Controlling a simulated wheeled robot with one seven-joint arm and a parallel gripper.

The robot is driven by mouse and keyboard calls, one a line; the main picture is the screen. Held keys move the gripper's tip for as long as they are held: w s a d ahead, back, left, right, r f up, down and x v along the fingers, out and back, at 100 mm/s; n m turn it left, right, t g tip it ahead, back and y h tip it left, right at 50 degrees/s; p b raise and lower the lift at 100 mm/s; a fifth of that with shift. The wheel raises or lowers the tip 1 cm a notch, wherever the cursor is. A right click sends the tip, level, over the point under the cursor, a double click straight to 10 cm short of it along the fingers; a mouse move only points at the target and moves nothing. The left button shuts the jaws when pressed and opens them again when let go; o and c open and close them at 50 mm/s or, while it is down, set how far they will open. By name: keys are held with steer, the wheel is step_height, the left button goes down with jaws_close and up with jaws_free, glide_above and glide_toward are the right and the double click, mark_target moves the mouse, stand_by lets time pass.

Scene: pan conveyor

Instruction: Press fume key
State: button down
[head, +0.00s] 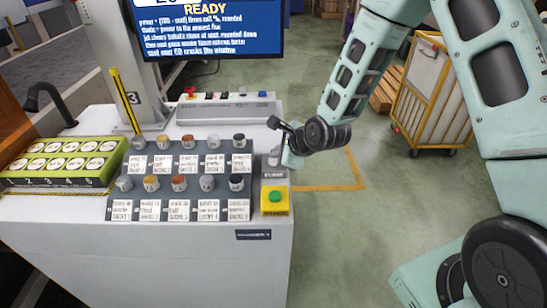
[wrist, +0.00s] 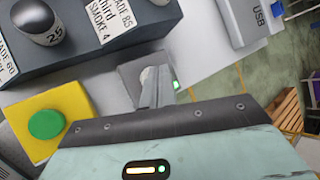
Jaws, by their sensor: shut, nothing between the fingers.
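A small grey key box with a pale round button (head: 273,161) stands at the right end of the panel; its label is too small to read surely, but it is the likely fume key. In the wrist view the grey box (wrist: 127,75) lies under my fingertips, which partly hide its pale button. My gripper (head: 284,158) is shut and empty, pointing down at this box. In the wrist view the closed fingers (wrist: 152,88) overlap the button; I cannot tell whether they touch it.
A yellow box with a green button (head: 274,196) sits just in front. Rows of labelled knobs (head: 180,182) fill the panel to the left. A green tray of numbered discs (head: 60,160) lies farther left. A screen (head: 210,25) reads READY. Floor at right is open before a yellow cart (head: 428,90).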

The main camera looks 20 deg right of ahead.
step_height(320, 180, up, 6)
steer(key=p, duration=0.5)
stand_by(0.5)
steer(key=s+a+r+n+g, duration=0.3)
steer(key=s+a+r+n, duration=0.1)
steer(key=s+n, duration=0.4)
steer(key=s+a+r+n+g, duration=0.2)
steer(key=s+a+r+n, duration=0.25)
steer(key=s+n, duration=0.35)
steer(key=s+d+r+n+g+h, duration=0.1)
steer(key=s+r+n, duration=0.1)
steer(key=s+n, duration=0.5)
steer(key=s+r+n+g+h, duration=0.2)
steer(key=s+n, duration=0.4)
steer(key=s, duration=0.3)
steer(key=shift+s+d+r+n, duration=0.25)
steer(key=shift+d+r+n, duration=0.15)
steer(key=shift+r, duration=0.25)
steer(key=shift+a, duration=0.1)
